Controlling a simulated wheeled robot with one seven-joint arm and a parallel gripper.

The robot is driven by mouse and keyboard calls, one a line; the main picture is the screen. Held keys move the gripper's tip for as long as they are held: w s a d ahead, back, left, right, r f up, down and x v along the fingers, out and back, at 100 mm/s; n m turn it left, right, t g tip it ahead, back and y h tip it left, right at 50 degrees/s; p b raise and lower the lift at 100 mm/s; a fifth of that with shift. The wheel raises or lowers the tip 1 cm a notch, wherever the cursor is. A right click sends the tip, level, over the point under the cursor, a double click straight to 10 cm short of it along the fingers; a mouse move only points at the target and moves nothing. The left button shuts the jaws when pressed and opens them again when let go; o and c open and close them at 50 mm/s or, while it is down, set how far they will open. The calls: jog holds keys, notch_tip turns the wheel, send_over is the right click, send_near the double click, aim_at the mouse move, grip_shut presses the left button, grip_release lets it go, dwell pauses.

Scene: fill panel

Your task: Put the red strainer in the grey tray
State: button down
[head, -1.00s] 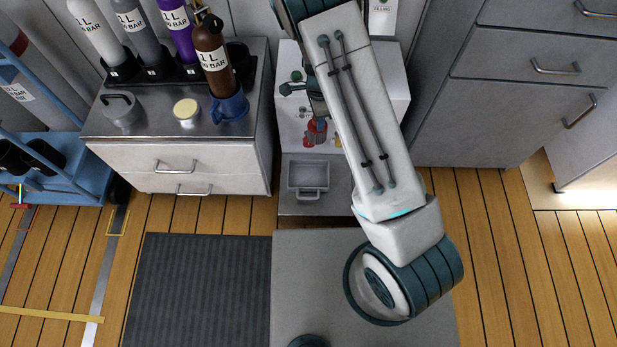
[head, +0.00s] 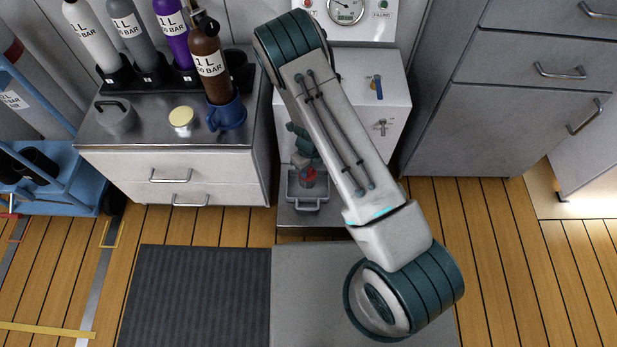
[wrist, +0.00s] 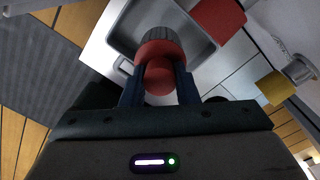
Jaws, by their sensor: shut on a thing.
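The red strainer (wrist: 157,58), with a grey ribbed end, is between the two fingers of my gripper (wrist: 160,84) in the wrist view. My gripper is shut on it. In the head view the strainer (head: 308,177) shows as a small red shape over the grey tray (head: 291,188), partly hidden by my gripper (head: 303,160) and arm. The grey tray (wrist: 200,48) lies behind the strainer in the wrist view. I cannot tell whether the strainer touches the tray's floor.
A red block (wrist: 217,20) and a yellow block (wrist: 276,88) show beside the tray in the wrist view. The white fill panel (head: 385,100) stands behind the tray. A drawer cabinet (head: 165,150) with several bottles is on the left. Grey floor mat (head: 310,290) lies in front.

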aim_at(309, 175)
notch_tip(309, 175, down, 4)
jog(key=shift+f+b, duration=0.25)
jog(key=shift+b, duration=0.7)
jog(key=shift+r, duration=0.1)
jog(key=c, duration=1.1)
grip_release()
